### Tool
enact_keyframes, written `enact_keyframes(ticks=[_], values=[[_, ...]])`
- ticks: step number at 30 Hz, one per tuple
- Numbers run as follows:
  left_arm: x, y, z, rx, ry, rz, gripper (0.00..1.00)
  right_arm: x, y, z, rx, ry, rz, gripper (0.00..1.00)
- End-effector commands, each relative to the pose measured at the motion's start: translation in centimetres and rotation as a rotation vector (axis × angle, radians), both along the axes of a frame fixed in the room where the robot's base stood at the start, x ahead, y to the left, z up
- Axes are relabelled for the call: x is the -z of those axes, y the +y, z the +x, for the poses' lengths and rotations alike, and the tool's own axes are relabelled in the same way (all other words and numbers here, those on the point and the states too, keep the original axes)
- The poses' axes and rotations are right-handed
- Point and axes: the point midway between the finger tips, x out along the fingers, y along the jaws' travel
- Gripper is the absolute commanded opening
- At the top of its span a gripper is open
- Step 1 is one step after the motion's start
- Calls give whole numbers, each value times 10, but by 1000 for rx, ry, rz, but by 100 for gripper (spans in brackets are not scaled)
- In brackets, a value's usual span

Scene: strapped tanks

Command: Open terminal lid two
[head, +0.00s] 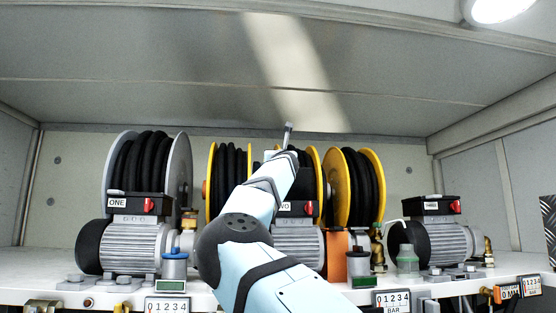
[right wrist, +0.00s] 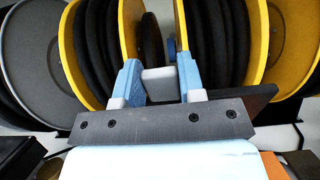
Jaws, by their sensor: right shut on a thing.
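Motor two's black terminal box (head: 297,208) stands in the middle of the head view, with the end of its "TWO" label and a red switch showing. My right arm hides its left part and much of the lid area. My right gripper (head: 286,145) is above and behind that box, in front of the reels. In the right wrist view my right gripper (right wrist: 160,80) is shut on a pale grey block (right wrist: 158,84) between its blue fingers. A dark slanted plate (right wrist: 245,100) shows beside the right finger; I cannot tell whether it is the lid. My left gripper is out of view.
Terminal boxes one (head: 138,204) and three (head: 434,205) sit on motors to either side. A grey-rimmed reel (head: 180,165) and yellow-rimmed reels (head: 372,180) stand close behind. Counters (head: 167,305) line the front edge. Space above the reels is free.

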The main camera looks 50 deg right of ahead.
Motion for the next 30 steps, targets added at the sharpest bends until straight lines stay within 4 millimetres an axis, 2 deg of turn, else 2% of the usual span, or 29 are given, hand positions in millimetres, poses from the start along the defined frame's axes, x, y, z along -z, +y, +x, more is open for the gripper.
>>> enact_keyframes(ticks=[18,19,21,22,30], values=[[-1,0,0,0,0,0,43,-5,-2,2,1,-4,-2,0],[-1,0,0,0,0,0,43,-5,-2,2,1,-4,-2,41],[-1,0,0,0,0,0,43,-5,-2,2,1,-4,-2,57],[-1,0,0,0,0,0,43,-4,-2,2,1,-4,-2,62],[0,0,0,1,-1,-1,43,-2,-2,3,0,-2,-1,62]])
